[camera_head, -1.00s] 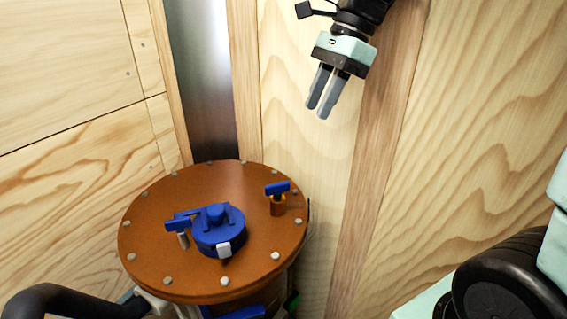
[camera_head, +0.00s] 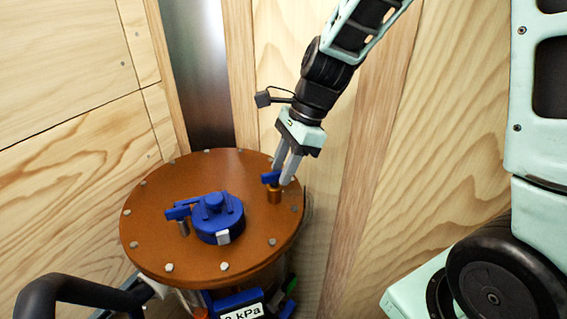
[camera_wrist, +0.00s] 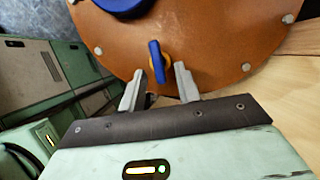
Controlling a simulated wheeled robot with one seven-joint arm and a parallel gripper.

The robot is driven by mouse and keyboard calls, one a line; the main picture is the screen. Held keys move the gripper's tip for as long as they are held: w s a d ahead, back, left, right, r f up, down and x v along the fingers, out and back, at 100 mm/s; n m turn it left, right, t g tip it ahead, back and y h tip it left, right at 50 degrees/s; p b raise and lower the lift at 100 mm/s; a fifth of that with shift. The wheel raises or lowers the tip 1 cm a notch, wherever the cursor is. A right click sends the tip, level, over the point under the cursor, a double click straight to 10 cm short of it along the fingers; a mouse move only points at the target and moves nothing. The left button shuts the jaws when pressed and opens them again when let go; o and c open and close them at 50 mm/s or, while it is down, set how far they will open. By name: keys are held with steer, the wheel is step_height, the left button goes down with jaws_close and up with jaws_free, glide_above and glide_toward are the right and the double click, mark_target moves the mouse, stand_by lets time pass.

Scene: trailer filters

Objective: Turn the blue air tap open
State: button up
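The blue air tap (camera_head: 270,178) has a blue handle on a brass-coloured stem near the right edge of the round brown lid (camera_head: 160,232). My gripper (camera_head: 285,172) is right at the tap, pointing down. In the wrist view the blue tap handle (camera_wrist: 157,62) stands between and just beyond the two grey fingertips of my gripper (camera_wrist: 160,80). The fingers are apart, with a gap visible on both sides of the handle. In the head view the fingers partly cover the tap.
A blue round cap (camera_head: 217,215) with a side lever sits at the lid's middle, left of the tap. Bolts ring the lid's edge. Wooden walls (camera_head: 440,120) stand close behind and right. A black curved hose or handle (camera_head: 70,287) is at lower left.

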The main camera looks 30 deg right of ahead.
jaws_close()
steer(key=shift+n, duration=0.3)
steer(key=n+p, duration=0.1)
steer(key=n+g+p, duration=0.1)
steer(key=shift+w+n, duration=0.35)
steer(key=shift+n, duration=0.05)
steer(key=n, duration=0.2)
steer(key=n+g+p, duration=0.1)
steer(key=shift+w+a+n+g+p, duration=0.2)
steer(key=shift+w+n+g+p, duration=0.1)
steer(key=shift+n, duration=0.1)
steer(key=n, duration=0.1)
steer(key=n+g+h+p, duration=0.1)
steer(key=n, duration=0.3)
steer(key=shift+w+a+g+h+p, duration=0.3)
steer(key=shift+w+a+h+p, duration=0.05)
steer(key=shift+h+p, duration=0.05)
steer(key=n, duration=0.2)
steer(key=n+h, duration=0.1)
steer(key=n, duration=0.1)
steer(key=n+h, duration=0.1)
steer(key=shift+w+a+n+g+p, duration=0.2)
steer(key=shift+a+n+g+p, duration=0.1)
steer(key=shift+a+n+p, duration=0.1)
